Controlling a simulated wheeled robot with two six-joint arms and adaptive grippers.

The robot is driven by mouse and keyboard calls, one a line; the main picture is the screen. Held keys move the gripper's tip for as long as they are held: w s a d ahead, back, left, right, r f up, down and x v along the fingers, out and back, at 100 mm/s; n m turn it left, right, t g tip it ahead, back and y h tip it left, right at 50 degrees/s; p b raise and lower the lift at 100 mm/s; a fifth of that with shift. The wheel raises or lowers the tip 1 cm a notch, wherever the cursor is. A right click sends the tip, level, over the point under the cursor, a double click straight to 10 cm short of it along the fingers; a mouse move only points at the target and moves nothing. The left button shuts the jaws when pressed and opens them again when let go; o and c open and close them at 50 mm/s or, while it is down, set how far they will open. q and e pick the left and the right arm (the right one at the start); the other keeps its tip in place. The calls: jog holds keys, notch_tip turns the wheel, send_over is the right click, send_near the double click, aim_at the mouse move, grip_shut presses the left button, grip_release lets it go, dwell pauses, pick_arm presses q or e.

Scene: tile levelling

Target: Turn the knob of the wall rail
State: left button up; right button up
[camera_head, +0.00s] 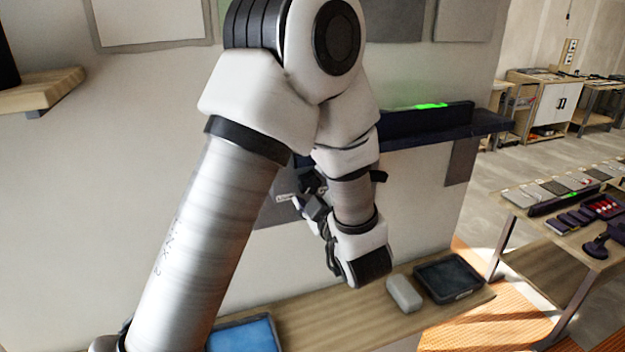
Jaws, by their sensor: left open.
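The wall rail (485,122) is a dark navy ledge on the wall, with a dark plate below each end. It carries a dark bar with a lit green strip (430,106). My left arm covers the rail's left part. My left gripper (303,197) is open, in front of the left plate (268,212) under the rail. A small pale piece (285,197) shows beside its fingers; I cannot tell whether it is the knob or whether the fingers touch it. No other knob is visible. My right gripper is out of view.
Below is a wooden shelf (325,322) with a blue tray (243,336), a grey rounded block (404,294) and a dark tray (448,279). A wooden wall shelf (40,90) is at left. A table (560,245) with several items stands at right.

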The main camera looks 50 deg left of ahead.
pick_arm(q)
jog(key=shift+s+d+r, duration=0.2)
jog(key=shift+d, duration=0.25)
jog(key=shift+s+d+r, duration=0.15)
jog(key=shift+s+d, duration=0.05)
jog(key=shift+d, duration=0.1)
jog(key=shift+c, duration=0.7)
jog(key=c, duration=0.6)
jog(key=shift+a, duration=0.15)
jog(key=c, duration=0.4)
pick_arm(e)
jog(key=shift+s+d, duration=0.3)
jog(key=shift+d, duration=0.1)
pick_arm(q)
jog(key=shift+w, duration=0.1)
jog(key=m, duration=0.5)
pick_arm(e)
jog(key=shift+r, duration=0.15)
